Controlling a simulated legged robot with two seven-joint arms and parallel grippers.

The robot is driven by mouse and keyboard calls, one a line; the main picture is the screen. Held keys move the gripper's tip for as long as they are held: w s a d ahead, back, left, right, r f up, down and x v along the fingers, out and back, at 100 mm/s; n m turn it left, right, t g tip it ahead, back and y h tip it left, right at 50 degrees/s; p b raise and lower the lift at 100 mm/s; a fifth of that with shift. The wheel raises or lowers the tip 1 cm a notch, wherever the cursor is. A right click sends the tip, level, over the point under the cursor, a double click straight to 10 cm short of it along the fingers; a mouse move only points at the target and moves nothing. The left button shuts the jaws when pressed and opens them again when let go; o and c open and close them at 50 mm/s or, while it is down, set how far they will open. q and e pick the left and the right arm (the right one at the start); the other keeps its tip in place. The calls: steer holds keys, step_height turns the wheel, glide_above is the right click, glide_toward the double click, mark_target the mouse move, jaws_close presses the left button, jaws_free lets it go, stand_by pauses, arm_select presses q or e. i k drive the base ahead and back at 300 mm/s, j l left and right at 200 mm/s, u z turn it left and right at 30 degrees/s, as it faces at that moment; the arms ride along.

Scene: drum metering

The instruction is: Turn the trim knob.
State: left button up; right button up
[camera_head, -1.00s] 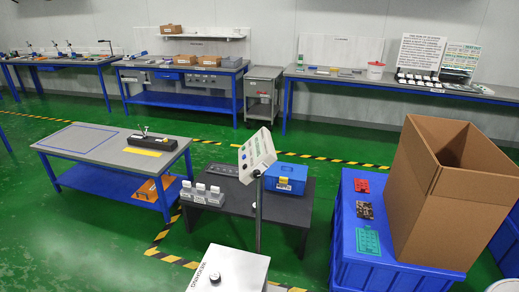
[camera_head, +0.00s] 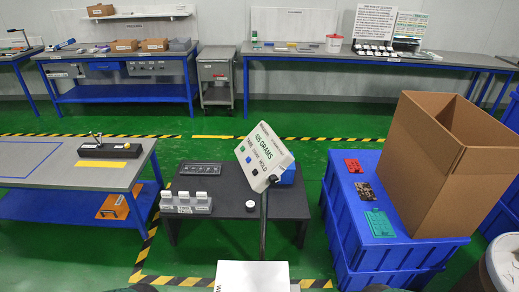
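Neither gripper is visible; only dark slivers show at the bottom edge.
Blue crates (camera_head: 376,240) with a tall open cardboard box (camera_head: 445,170) stand at right. A grey bench (camera_head: 50,174) stands at left. A white drum-like container (camera_head: 504,264) is at the lower right. Green floor (camera_head: 210,262) with striped tape shows between them.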

mark_target(274, 178)
steer(key=j+z, duration=0.25)
steer(key=j, duration=0.45)
steer(key=j+z, duration=0.25)
steer(key=j, duration=0.4)
steer(key=l+u, duration=0.5)
steer(key=l, duration=0.2)
